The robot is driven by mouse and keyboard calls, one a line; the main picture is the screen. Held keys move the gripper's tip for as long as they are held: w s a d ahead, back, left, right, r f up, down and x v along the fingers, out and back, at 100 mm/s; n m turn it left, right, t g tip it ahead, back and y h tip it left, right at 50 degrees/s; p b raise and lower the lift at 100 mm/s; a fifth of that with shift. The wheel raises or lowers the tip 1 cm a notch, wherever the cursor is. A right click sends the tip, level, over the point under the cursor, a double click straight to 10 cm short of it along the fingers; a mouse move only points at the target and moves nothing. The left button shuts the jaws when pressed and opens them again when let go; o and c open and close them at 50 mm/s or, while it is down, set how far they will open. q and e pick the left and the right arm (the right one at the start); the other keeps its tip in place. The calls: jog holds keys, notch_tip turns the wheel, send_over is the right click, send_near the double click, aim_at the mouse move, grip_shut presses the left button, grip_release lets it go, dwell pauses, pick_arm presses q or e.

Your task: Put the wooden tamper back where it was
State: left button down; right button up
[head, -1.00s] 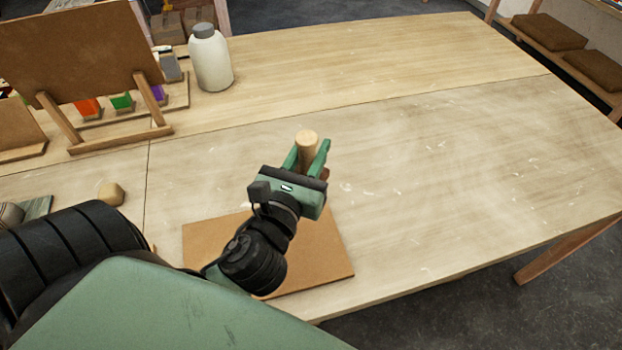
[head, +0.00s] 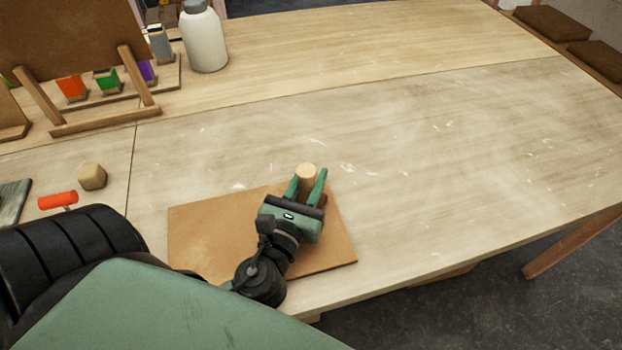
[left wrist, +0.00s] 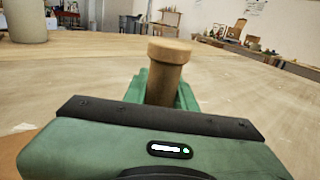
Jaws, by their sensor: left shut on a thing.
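The wooden tamper (head: 307,174) is a pale wooden cylinder held upright between the green fingers of my left gripper (head: 308,187). In the left wrist view the tamper (left wrist: 168,72) shows a wider round top over a narrower shaft, and the left gripper (left wrist: 162,92) is shut around that shaft. The tamper is over or near the far right edge of a brown board (head: 215,228) on the table. Its lower end is hidden by the gripper, so I cannot tell whether it touches anything. My right gripper is not in view.
The pale wooden table (head: 430,140) is clear to the right and behind. At the left are a small wooden block (head: 92,177) and a red-orange roller (head: 58,200). A white bottle (head: 204,40) and a wooden easel stand (head: 90,122) with coloured items stand at the back left.

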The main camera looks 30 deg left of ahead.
aim_at(304, 194)
pick_arm(q)
jog(key=shift+f, duration=0.15)
jog(key=c, duration=1.1)
grip_release()
jog(key=shift+c, duration=0.2)
jog(key=b+v, duration=0.4)
jog(key=v, duration=0.5)
jog(key=shift+s+d, duration=0.1)
jog(key=shift+s, duration=0.05)
jog(key=shift+s+d+r, duration=0.1)
jog(key=shift+s, duration=0.35)
jog(key=shift+s+d+r, duration=0.1)
jog(key=shift+s, duration=0.3)
jog(key=shift+s+d+r, duration=0.1)
jog(key=shift+s, duration=0.35)
